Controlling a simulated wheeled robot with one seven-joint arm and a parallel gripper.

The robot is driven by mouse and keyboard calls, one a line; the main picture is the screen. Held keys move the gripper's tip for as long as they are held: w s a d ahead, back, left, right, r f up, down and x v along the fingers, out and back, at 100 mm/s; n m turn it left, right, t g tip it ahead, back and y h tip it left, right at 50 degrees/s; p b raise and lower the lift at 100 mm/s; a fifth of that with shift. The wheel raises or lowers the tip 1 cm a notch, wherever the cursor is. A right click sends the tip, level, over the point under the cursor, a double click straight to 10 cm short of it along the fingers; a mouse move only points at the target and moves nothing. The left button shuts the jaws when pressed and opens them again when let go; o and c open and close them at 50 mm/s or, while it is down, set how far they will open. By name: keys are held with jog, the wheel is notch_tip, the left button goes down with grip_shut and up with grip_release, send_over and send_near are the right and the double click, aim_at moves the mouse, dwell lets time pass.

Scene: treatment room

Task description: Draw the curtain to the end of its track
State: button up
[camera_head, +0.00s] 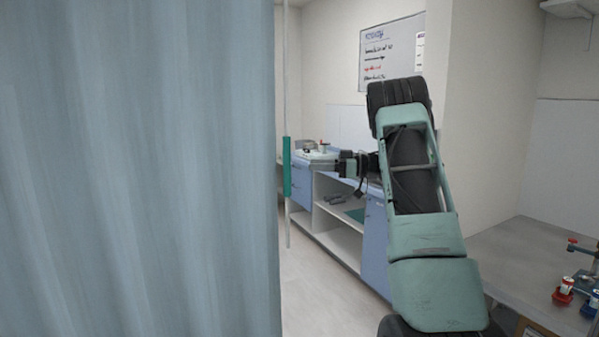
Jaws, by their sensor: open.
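The grey-blue curtain (140,170) hangs in folds and fills the left half of the view. Its upper and lower edges are out of frame. A thin pale rod with a green grip (287,166) hangs upright just right of the curtain's edge. How the rod is joined to the curtain is not visible. My gripper (339,163) is to the right of the green grip and faces left. It is open and shows apart from the grip in the picture. Its fingers are small and dark, and my arm covers the area to the right.
A blue-and-white cabinet with open shelves (336,232) stands behind the rod and my arm. A grey table (530,262) at the right holds a stand and red-based containers (563,290). A whiteboard (390,52) hangs on the wall. Some floor (318,300) between curtain and arm is clear.

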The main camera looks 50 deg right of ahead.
jog(key=b+v, duration=0.1)
jog(key=v, duration=0.7)
jog(key=shift+b, duration=0.35)
jog(key=shift+d, duration=0.1)
